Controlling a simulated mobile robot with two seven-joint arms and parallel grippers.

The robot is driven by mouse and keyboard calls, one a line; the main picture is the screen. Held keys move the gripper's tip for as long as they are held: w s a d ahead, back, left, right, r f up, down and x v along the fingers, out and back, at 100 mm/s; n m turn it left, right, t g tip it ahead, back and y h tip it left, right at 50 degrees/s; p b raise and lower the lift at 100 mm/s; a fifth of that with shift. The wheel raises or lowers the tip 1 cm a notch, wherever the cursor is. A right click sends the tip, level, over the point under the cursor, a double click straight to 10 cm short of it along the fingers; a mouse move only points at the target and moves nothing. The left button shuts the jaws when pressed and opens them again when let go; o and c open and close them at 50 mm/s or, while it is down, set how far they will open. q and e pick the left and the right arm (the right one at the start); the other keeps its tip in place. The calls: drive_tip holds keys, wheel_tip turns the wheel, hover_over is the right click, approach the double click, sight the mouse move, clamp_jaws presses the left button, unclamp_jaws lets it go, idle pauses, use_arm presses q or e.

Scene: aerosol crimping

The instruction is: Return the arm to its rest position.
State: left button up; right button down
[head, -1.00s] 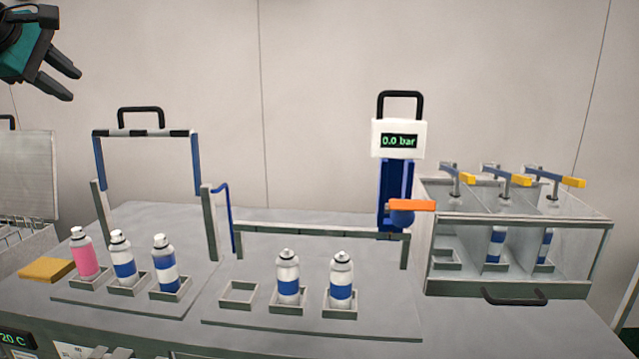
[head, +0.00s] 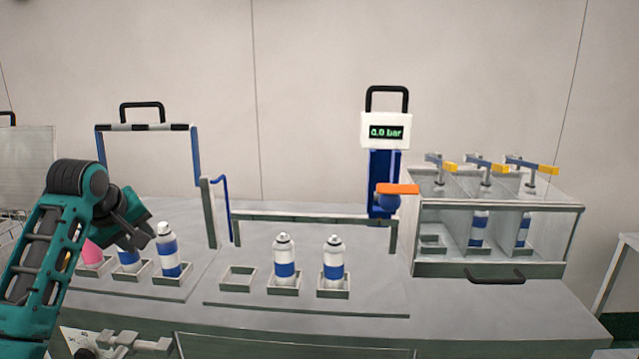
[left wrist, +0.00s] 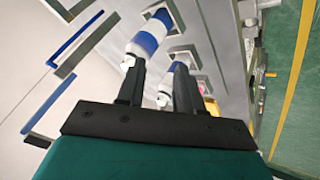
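My left gripper (head: 135,232) is low at the left in the head view, in front of the left rack. It overlaps the top of the middle blue-and-white can (head: 128,259) there. In the left wrist view its two fingers (left wrist: 158,82) stand apart, with a can's white top (left wrist: 163,99) showing between them; contact cannot be told. Another blue-and-white can (head: 167,250) stands upright to the gripper's right. A pink can (head: 91,253) is partly hidden behind my left arm. My right gripper is out of view.
A blue frame with a black handle (head: 142,105) rises behind the left rack. Two cans (head: 284,262) stand in the centre rack beside an empty holder (head: 238,278). A gauge post (head: 386,131) and a clear-walled box (head: 495,240) stand right. The air above the centre rack is clear.

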use_arm(q)
drive_tip(key=s+d+f+m+g, duration=0.1)
drive_tip(key=s+d+f+m, duration=0.3)
drive_tip(key=s+f, duration=0.55)
drive_tip(key=s+d+f+m+g, duration=0.1)
drive_tip(key=s+d+f+m, duration=0.2)
drive_tip(key=s+d+f, duration=0.5)
drive_tip(key=s+d+f+m+g+h, duration=0.1)
drive_tip(key=s+f+m, duration=0.15)
drive_tip(key=s, duration=0.75)
drive_tip(key=s+d+f+m+g, duration=0.1)
drive_tip(key=s+f+m, duration=0.15)
drive_tip(key=s, duration=0.85)
drive_tip(key=w+d+f+t+h+p, duration=0.1)
drive_tip(key=w+d+f+t, duration=0.1)
drive_tip(key=w+f+t, duration=0.5)
drive_tip(key=shift+w+d+f+h, duration=0.25)
drive_tip(key=shift+d+f+h, duration=0.15)
drive_tip(key=shift+f, duration=0.1)
drive_tip(key=shift+a, duration=0.2)
